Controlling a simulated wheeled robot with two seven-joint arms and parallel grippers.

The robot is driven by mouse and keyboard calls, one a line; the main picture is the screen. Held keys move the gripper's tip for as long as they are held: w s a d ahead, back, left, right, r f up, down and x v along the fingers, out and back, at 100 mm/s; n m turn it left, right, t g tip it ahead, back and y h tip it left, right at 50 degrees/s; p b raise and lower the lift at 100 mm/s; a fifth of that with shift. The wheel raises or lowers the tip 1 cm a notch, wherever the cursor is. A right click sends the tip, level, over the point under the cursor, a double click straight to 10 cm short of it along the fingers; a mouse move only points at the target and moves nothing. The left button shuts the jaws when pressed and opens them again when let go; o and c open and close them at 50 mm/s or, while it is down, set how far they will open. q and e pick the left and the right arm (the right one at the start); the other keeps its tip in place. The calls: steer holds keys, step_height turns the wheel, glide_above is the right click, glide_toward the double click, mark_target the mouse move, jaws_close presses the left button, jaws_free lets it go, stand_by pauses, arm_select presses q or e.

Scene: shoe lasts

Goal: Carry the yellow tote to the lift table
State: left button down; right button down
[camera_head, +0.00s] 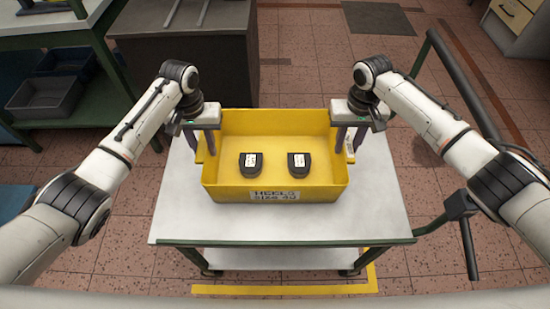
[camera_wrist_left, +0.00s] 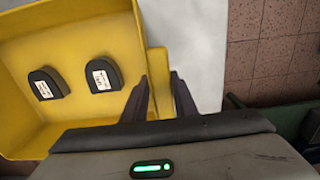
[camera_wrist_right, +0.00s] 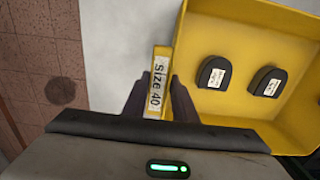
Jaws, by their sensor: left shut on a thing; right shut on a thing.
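The yellow tote (camera_head: 270,128) stands on a white-topped table with green legs (camera_head: 380,200). Its front wall has a label reading "HEELS SIZE 40". Two black heel pieces with white labels (camera_head: 250,165) (camera_head: 299,165) lie inside it. My left gripper (camera_head: 205,145) is shut on the tote's left handle, which shows between the fingers in the left wrist view (camera_wrist_left: 158,75). My right gripper (camera_head: 350,145) is shut on the right handle, which bears a "Size 40" label in the right wrist view (camera_wrist_right: 159,85). I cannot tell which table is the lift table.
A dark cabinet (camera_head: 190,60) stands behind at the left. A dark rail (camera_head: 460,75) runs along the right. Tiled floor (camera_head: 300,60) is open behind the table. Yellow floor marking (camera_head: 285,289) lies in front.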

arm_select(q)
steer(key=shift+r, duration=0.15)
arm_select(e)
steer(key=shift+r, duration=0.1)
